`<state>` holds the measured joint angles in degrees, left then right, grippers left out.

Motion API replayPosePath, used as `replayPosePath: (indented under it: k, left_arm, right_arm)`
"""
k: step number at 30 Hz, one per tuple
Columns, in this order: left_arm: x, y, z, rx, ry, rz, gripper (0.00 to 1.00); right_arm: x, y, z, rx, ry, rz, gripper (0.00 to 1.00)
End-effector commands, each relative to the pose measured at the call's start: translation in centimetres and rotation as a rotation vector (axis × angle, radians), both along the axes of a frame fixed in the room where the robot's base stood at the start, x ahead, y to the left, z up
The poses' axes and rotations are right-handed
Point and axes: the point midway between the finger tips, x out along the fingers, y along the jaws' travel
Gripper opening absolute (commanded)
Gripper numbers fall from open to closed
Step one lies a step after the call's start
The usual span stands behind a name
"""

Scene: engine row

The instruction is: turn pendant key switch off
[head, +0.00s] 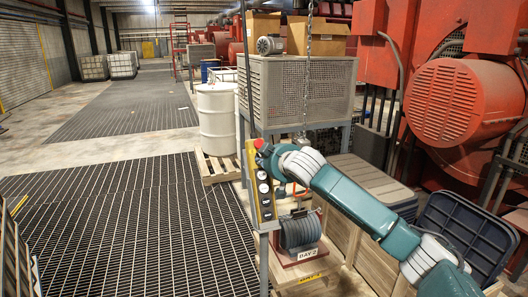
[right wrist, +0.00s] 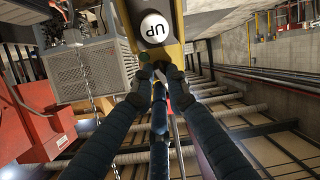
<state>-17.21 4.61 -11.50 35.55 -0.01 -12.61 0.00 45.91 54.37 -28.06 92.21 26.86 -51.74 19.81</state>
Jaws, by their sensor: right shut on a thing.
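The yellow pendant (head: 251,168) hangs upright in the middle of the head view, with several round buttons down its face. In the right wrist view the pendant (right wrist: 173,52) is at top centre, with a white button marked UP (right wrist: 154,28). My right gripper (right wrist: 154,73) reaches the pendant just beside that button. Its fingertips are close together, shut on a small part that I take to be the key switch; the fingers mostly hide it. In the head view my right arm covers part of the pendant's upper right side. My left gripper is not in view.
A mesh-sided crate (head: 300,92) on a stand is behind the pendant, with a chain (head: 309,60) hanging near it. A white drum (head: 217,120) stands on a pallet. The grated floor (head: 110,235) at left is clear.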

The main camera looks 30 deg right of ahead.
Motion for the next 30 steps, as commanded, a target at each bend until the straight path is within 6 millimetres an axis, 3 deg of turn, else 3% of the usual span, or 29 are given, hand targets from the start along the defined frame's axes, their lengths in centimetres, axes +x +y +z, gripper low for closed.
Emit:
replayPosePath:
  k: [1,9,29,30]
  left_arm:
    - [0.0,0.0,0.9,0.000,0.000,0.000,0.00]
    - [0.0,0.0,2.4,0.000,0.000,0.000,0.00]
    - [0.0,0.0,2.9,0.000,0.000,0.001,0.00]
    - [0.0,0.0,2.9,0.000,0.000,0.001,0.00]
  right_arm:
    - [0.0,-0.1,0.3,-0.029,0.010,0.013,0.00]
    - [0.0,-0.1,0.2,-0.148,0.038,0.070,0.00]
    - [0.0,-0.1,0.1,-0.199,0.048,0.095,0.00]
    - [0.0,-0.1,0.1,-0.199,0.048,0.095,0.20]
